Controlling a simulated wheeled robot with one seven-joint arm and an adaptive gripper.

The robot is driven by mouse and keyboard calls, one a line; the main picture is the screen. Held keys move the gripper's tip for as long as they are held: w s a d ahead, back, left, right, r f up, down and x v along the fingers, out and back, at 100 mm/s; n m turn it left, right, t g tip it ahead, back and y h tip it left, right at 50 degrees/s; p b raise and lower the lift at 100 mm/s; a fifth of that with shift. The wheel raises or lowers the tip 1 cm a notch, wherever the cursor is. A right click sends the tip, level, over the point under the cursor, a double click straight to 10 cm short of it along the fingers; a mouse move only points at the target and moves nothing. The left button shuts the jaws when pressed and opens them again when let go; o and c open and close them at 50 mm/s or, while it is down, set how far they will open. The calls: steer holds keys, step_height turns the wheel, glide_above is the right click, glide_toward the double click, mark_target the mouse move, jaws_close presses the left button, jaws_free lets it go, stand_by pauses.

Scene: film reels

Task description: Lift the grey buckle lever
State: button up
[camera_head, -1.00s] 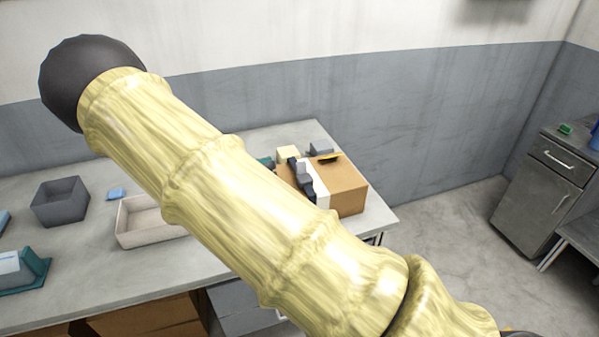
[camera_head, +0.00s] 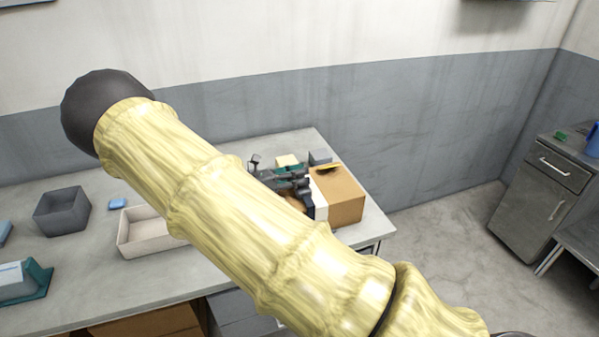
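A brown box (camera_head: 343,213) with a white band (camera_head: 319,198) down its left part stands on the right end of the table. A dark grey mechanism (camera_head: 290,181), which looks like my gripper, is at the left side of the box top, over or beside the band. Its details are small and partly behind my arm, so I cannot tell whether its fingers are open or touch anything. I cannot make out the grey buckle lever apart from these dark parts.
Behind the box are a cream block (camera_head: 287,160), a grey block (camera_head: 320,158) and a yellow item (camera_head: 328,168) on the box top. A pale tray (camera_head: 126,240), a dark grey bin (camera_head: 62,212) and a teal holder (camera_head: 38,282) stand left on the table (camera_head: 110,290).

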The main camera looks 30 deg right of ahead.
steer(key=shift+d, duration=0.2)
jaws_close()
steer(key=shift+s, duration=0.1)
steer(key=shift+f+m+b, duration=0.1)
steer(key=shift+m+b, duration=0.25)
steer(key=shift+m, duration=0.05)
steer(key=shift+s+a+m+b, duration=0.1)
steer(key=shift+s+m+b, duration=0.15)
steer(key=shift+m, duration=0.25)
steer(key=shift+s+m+b, duration=0.1)
steer(key=shift+m+b, duration=0.15)
steer(key=shift+m, duration=0.25)
